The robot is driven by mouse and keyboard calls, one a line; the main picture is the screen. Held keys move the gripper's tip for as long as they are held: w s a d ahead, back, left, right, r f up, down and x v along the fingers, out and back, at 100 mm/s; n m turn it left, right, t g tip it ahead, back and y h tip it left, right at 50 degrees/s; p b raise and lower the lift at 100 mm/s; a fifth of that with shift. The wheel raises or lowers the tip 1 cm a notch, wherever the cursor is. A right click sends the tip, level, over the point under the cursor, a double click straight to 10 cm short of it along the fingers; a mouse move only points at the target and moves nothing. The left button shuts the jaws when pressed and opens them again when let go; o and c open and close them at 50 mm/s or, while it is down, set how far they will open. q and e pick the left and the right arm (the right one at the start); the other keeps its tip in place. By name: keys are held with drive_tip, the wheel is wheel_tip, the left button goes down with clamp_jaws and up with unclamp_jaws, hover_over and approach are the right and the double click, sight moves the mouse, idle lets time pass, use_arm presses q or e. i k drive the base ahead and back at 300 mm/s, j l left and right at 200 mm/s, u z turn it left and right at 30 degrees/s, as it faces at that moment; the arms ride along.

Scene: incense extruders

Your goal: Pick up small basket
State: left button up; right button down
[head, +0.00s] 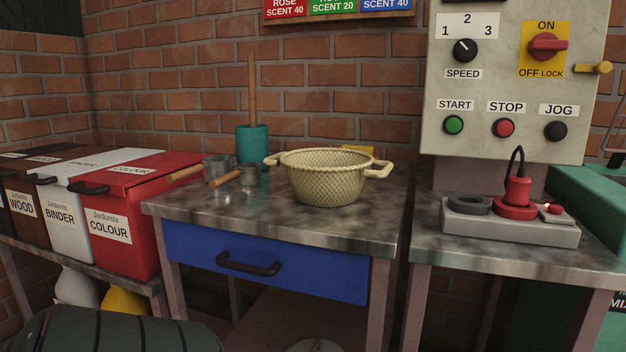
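The small basket (333,181) is cream-coloured and woven, with a handle on its left side and one on its right. It stands upright on the metal-topped table (210,210) in the middle of the head view, near the table's right part. Its inside is seen only at a shallow angle, so I cannot tell whether anything lies in it. Neither of my grippers is in view.
Metal scoops with wooden handles (225,180) lie left of the basket. A teal cup (252,147) with a wooden stick stands behind. A yellow object (357,149) is partly hidden behind the basket. A control panel (480,90) and power strip (510,225) are right. The table's front is clear.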

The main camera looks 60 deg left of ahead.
sight(323, 177)
drive_tip(key=u, duration=1.8)
drive_tip(key=k+l, duration=0.1)
drive_tip(key=l, duration=0.45)
drive_tip(key=k+l+u, duration=0.15)
drive_tip(key=l, duration=0.4)
drive_tip(key=i, duration=0.05)
